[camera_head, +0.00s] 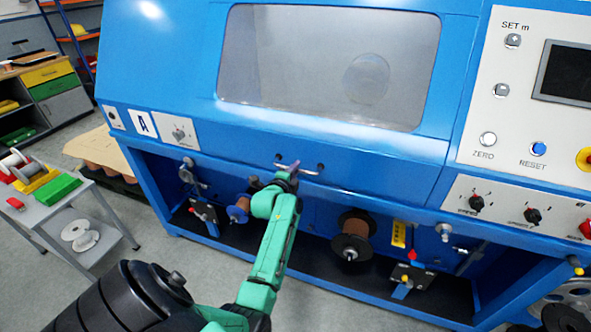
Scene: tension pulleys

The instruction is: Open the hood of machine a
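Machine A is the large blue cabinet, marked by a white "A" label (142,123) on its front left. Its blue hood (175,55) has a wide clear window (320,60) and looks closed. A small handle (311,172) sits below the window at the hood's lower edge. My green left arm reaches up from the bottom left, and my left gripper (289,168) is at the left part of this handle. The fingers are small and partly hidden by the wrist, so I cannot tell whether they grip the handle. My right gripper is not in view.
Below the hood, an open bay holds a copper-coloured spool (354,236) and several pulley parts. A control panel (515,110) with a screen and knobs is at the right. A grey cart (60,205) with spools and coloured boxes stands at the left. Grey floor lies between.

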